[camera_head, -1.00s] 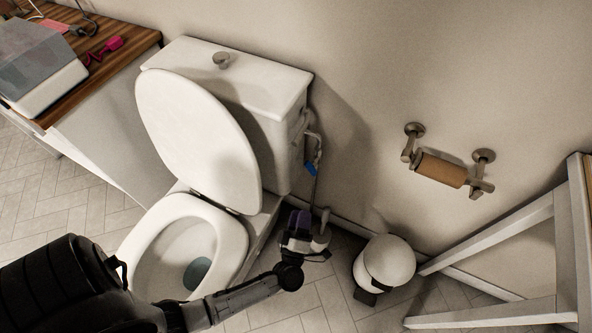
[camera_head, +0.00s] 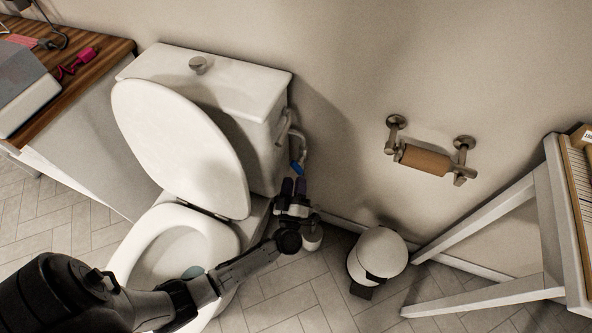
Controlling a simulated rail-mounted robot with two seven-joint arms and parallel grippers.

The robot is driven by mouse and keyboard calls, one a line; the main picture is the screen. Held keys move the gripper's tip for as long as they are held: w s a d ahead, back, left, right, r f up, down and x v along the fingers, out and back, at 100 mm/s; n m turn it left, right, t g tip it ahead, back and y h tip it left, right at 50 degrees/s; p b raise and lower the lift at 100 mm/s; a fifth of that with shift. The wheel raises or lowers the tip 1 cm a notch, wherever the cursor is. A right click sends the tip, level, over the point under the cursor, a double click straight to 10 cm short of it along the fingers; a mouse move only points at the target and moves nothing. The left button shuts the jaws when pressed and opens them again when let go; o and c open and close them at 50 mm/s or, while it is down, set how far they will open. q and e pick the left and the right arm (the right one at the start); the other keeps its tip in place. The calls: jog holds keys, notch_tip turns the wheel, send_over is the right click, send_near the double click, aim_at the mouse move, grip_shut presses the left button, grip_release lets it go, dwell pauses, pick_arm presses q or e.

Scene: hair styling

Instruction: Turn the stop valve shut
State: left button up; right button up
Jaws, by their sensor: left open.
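The stop valve's blue handle (camera_head: 297,168) shows on the pipe at the right side of the toilet tank, near the wall. My left gripper (camera_head: 293,186) is open, with its two dark fingers pointing up toward the handle from just below it in the picture. I cannot tell whether the fingers touch the handle. My left arm reaches in from the lower left across the toilet bowl. My right gripper is not in view.
The toilet (camera_head: 181,147) has its lid up and stands left of the gripper. A white bin (camera_head: 378,254) stands on the floor to the right. A toilet roll holder (camera_head: 428,160) is on the wall. A wooden counter (camera_head: 97,60) is at upper left.

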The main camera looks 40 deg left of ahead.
aim_at(296, 171)
pick_arm(q)
jog(key=shift+x, duration=2.1)
grip_shut()
jog(key=shift+n, duration=0.4)
jog(key=n+g+p, duration=0.1)
jog(key=n, duration=0.2)
jog(key=n+g+p, duration=0.1)
jog(key=n+p, duration=0.1)
jog(key=shift+d+r+n+g+y, duration=0.1)
jog(key=shift+r+n+g+y, duration=0.1)
jog(key=shift+n+g+y, duration=0.15)
jog(key=n+g+p, duration=0.2)
jog(key=n+p, duration=0.1)
jog(key=n, duration=0.2)
jog(key=shift+n, duration=0.25)
